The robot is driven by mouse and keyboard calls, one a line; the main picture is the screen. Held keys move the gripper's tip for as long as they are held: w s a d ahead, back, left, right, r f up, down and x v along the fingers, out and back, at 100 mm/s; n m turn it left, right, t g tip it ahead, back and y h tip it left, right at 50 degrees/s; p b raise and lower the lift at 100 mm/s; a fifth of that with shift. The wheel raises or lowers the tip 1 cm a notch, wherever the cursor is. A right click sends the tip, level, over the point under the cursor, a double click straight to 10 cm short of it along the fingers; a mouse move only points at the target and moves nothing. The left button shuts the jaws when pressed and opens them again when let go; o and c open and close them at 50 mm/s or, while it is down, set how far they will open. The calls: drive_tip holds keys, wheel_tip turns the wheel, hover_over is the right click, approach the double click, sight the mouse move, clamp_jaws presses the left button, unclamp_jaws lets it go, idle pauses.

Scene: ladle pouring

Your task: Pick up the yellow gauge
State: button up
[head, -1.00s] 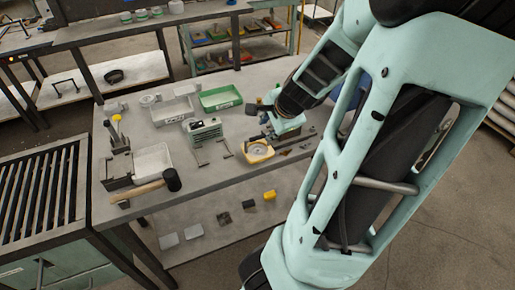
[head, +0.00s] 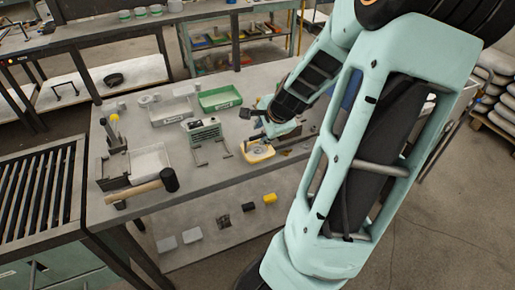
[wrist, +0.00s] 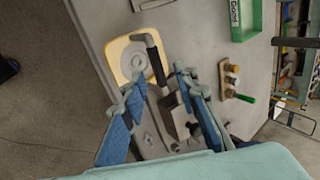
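The yellow gauge (head: 259,153), a yellow-rimmed body with a pale round face, lies on the grey workbench, near its front edge. In the wrist view the gauge (wrist: 124,60) is just beyond my fingertips, up and to the left, with a dark bent bar crossing its right side. My gripper (wrist: 160,88) is open, its two blue-padded fingers apart and nothing clamped between them. In the head view my gripper (head: 268,130) is at the gauge's far side and hides part of it. I cannot tell its exact height above the bench.
Dark metal tools (wrist: 178,118) show between and below my fingers. A green tray (head: 220,99), a white bin (head: 150,163) and a black-headed mallet (head: 168,180) are on the bench (head: 180,133). A yellow block (head: 270,198) lies on the lower shelf.

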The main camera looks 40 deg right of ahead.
sight(258, 137)
drive_tip(key=x, duration=0.3)
drive_tip(key=shift+a+f, duration=0.1)
drive_tip(key=shift+a, duration=0.2)
drive_tip(key=shift+b+x, duration=0.3)
drive_tip(key=shift+x, duration=0.55)
drive_tip(key=shift+d, duration=0.1)
clamp_jaws()
